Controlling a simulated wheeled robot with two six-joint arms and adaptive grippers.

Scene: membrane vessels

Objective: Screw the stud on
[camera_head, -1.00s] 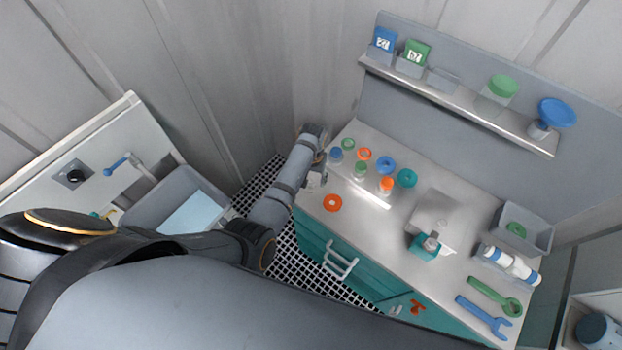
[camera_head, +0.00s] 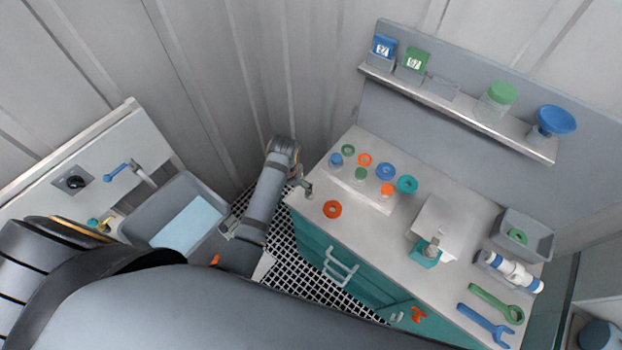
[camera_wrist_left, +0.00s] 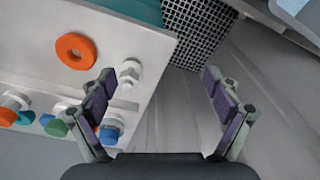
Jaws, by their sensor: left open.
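A small pale metal fitting with a hex-like base (camera_wrist_left: 130,74), possibly the stud, stands near the counter's corner in the left wrist view. I cannot tell whether it is screwed to anything. My left gripper (camera_head: 303,186) is at the left edge of the counter in the head view. Its jaws (camera_wrist_left: 158,85) are open and empty in the left wrist view. The fitting is just inside the left finger in that picture, with no visible contact. In the head view I cannot separate the fitting from the gripper.
An orange ring (camera_head: 332,209) lies on the counter (camera_head: 340,240) near the fitting. Several small capped jars and rings stand behind it. A teal block with a grey fitting (camera_head: 426,254), a grey bin (camera_head: 523,238) and two wrenches (camera_head: 486,325) are farther right. Floor grating lies left of the counter.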

